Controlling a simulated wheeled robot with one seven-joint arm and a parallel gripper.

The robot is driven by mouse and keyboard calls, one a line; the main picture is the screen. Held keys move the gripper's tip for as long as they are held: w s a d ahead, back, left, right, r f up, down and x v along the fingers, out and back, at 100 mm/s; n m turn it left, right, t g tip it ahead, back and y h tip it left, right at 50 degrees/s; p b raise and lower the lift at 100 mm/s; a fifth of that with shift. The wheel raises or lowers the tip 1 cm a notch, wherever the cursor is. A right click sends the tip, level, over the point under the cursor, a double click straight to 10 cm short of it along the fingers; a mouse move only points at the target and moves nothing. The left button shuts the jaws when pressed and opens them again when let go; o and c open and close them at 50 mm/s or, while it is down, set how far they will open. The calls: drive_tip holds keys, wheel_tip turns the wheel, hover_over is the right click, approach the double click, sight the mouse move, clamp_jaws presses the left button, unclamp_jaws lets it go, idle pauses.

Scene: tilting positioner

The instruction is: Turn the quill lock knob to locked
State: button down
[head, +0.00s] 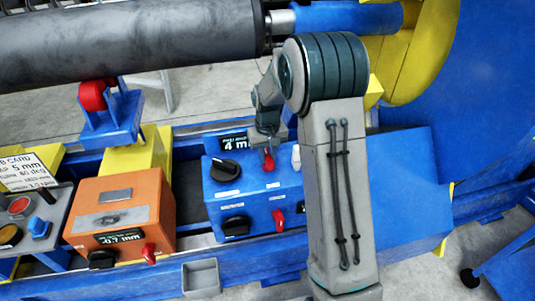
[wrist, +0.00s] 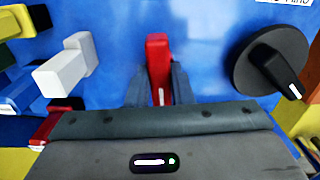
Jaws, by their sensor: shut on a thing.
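A red knob (head: 268,161) sits on the upper part of the blue control box (head: 254,187). In the wrist view the red knob (wrist: 157,55) stands between the two dark fingers, with a white mark on its near end. My gripper (head: 265,150) is shut on this knob; in the wrist view the gripper (wrist: 158,88) hides its lower part. A second red knob (head: 279,219) is lower on the same box, and a third (head: 149,253) is on the orange box. The labels are too small to tell which is the quill lock.
A black dial (head: 224,170) is left of the held knob, and a white lever (head: 296,156) is close on its right. A lower black dial (head: 236,226) and a display (head: 235,144) are on the box. A grey roller (head: 130,45) lies above. My arm covers the box's right part.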

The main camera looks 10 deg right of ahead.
sight(267, 155)
drive_tip(key=shift+m, duration=0.6)
drive_tip(key=c, duration=1.3)
unclamp_jaws()
drive_tip(key=shift+r, duration=0.1)
wheel_tip(267, 155, up, 14)
drive_tip(key=shift+f+p, duration=0.2)
drive_tip(key=shift+p, duration=0.65)
